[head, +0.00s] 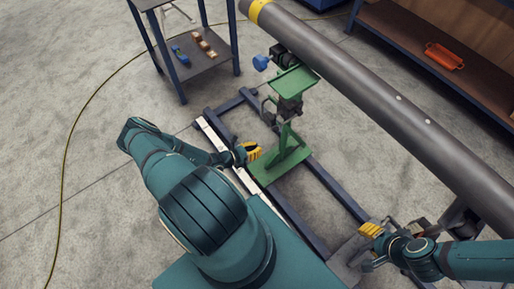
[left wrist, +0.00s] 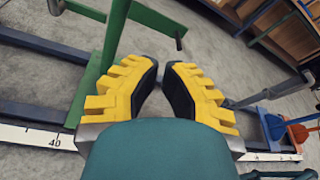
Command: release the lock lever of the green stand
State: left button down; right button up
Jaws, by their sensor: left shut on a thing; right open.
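The green stand (head: 288,150) stands on the dark rail frame under the grey pipe (head: 390,105). My left gripper (head: 249,153) is low beside the left edge of the stand's base. In the left wrist view its yellow fingers (left wrist: 158,88) are close together beside the green stand (left wrist: 104,60). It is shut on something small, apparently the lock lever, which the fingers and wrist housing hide. A dark rod (left wrist: 178,38) shows just beyond the fingertips. My right gripper (head: 371,231) is open near the right end of the frame, below the pipe, with nothing seen in it.
A white scale strip (head: 225,147) runs along the frame; it also shows in the left wrist view (left wrist: 35,137).

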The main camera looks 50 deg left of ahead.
pick_arm(q)
jog(key=shift+f, duration=0.1)
notch_tip(320, 180, down, 6)
jog(key=d+n+t+y+b, duration=0.2)
jog(key=t+b, duration=0.5)
jog(key=b, duration=0.1)
jog(key=shift+w+f+y, duration=0.25)
jog(key=shift+w+y, duration=0.05)
jog(key=shift+w, duration=0.05)
jog(key=shift+w+r, duration=0.1)
jog(key=w+a+r, duration=0.1)
jog(key=w+r, duration=0.6)
jog(key=w, duration=0.2)
dwell(0.4)
